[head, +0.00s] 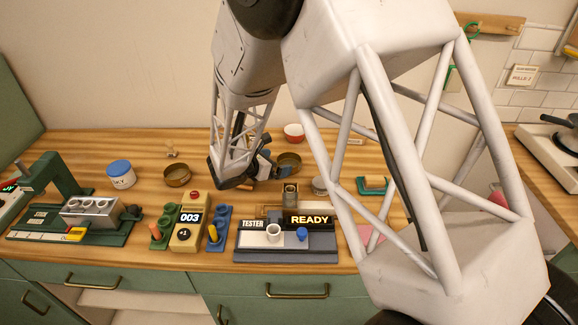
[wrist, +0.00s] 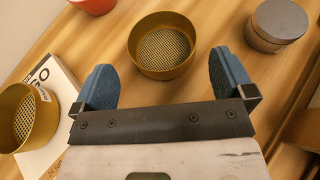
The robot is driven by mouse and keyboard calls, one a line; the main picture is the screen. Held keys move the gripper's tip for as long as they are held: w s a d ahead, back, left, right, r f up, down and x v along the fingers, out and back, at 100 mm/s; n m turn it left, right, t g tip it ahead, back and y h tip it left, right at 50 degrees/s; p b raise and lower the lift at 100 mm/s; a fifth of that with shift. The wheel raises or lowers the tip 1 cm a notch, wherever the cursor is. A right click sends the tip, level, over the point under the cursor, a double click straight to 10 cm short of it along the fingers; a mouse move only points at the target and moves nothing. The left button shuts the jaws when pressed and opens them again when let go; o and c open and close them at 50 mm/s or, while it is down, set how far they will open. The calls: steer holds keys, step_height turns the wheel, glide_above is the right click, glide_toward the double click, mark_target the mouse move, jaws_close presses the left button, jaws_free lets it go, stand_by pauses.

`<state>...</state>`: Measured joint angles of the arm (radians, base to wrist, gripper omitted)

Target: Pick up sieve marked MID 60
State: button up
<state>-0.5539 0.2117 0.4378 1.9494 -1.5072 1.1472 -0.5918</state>
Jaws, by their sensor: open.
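A brass sieve (wrist: 140,58) with a mesh floor stands on the wooden table in the wrist view, just beyond and between my fingers; no marking shows on its visible side. It also shows in the head view (head: 291,167), right of my gripper (head: 266,167). My gripper (wrist: 165,82) is open and empty, its two blue fingers spread.
A grey lidded jar (wrist: 277,34) stands right of the middle sieve. A red bowl (head: 294,135) is behind it. A white printed card or booklet (wrist: 62,98) lies at the labelled sieve. The tester (head: 285,254) stands in front; a blue-lidded jar (head: 121,180) stands left.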

mark_target(298, 159)
steer(key=shift+w+d+f, duration=0.2)
steer(key=shift+w+d, duration=0.1)
steer(key=shift+x, duration=2.55)
steer(key=shift+s+f, duration=0.1)
steer(key=c, duration=0.7)
steer(key=shift+r, duration=5.05)
